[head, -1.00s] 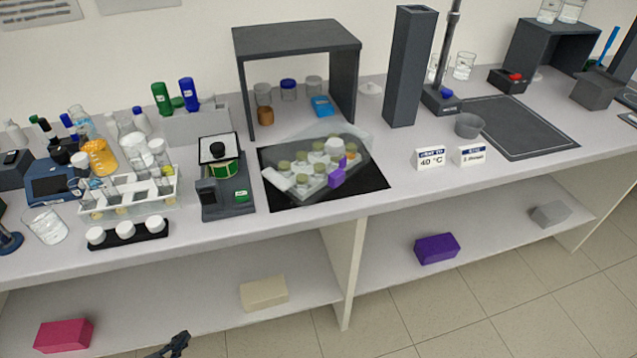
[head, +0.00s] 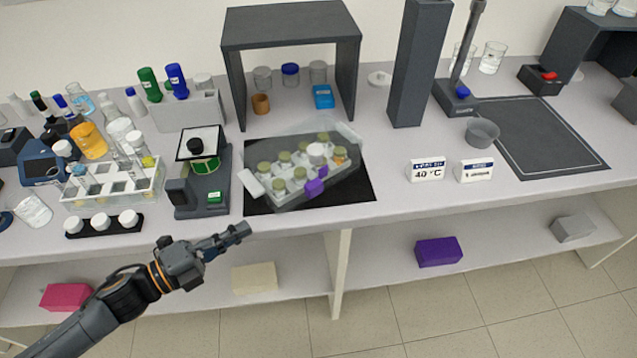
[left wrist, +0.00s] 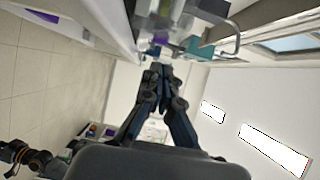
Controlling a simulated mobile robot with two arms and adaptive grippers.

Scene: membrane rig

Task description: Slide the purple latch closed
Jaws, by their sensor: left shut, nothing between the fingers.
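The purple latch (head: 315,187) sits on the front side of a clear-lidded case (head: 341,177) in the head view. The case holds several jars and lies on a black mat (head: 374,193) on the bench. I cannot tell from here how far along its track the latch stands. My left gripper (head: 246,230) is shut and empty, just in front of the bench edge, to the left of and nearer than the latch, not touching it. In the left wrist view its fingers (left wrist: 160,72) are together. My right gripper is not in view.
A dark shelf stand (head: 236,85) rises behind the mat, and a tall grey column (head: 412,65) stands right of it. A balance-like device (head: 203,180) stands left of the mat. Two label cards (head: 427,171) stand to its right.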

